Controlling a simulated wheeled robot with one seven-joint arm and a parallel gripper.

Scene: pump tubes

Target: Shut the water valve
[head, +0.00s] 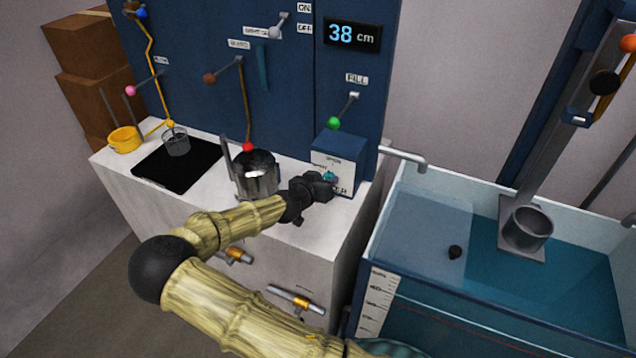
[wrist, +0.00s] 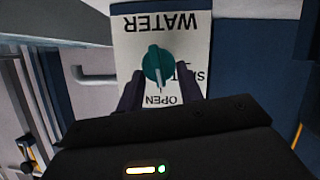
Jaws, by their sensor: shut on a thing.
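The water valve is a round teal knob (wrist: 158,65) with a raised ridge, on a white label plate. In the wrist view the plate is upside down: WATER reads above the knob, OPEN below it, and a partly hidden word starting with S at right. The ridge runs nearly up and down there, tilted slightly. My gripper (wrist: 159,92) is shut on the knob, one dark finger on each side. In the head view my gripper (head: 322,181) is at the front of the blue valve box (head: 339,149) and the teal knob (head: 330,175) shows just past it.
A metal pot (head: 257,180) stands on the white counter (head: 225,195) left of my gripper. A spout (head: 403,157) reaches from the box side toward the water tank (head: 500,240) at right. A display (head: 352,35) reads 38 cm. Levers hang on the blue panel behind.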

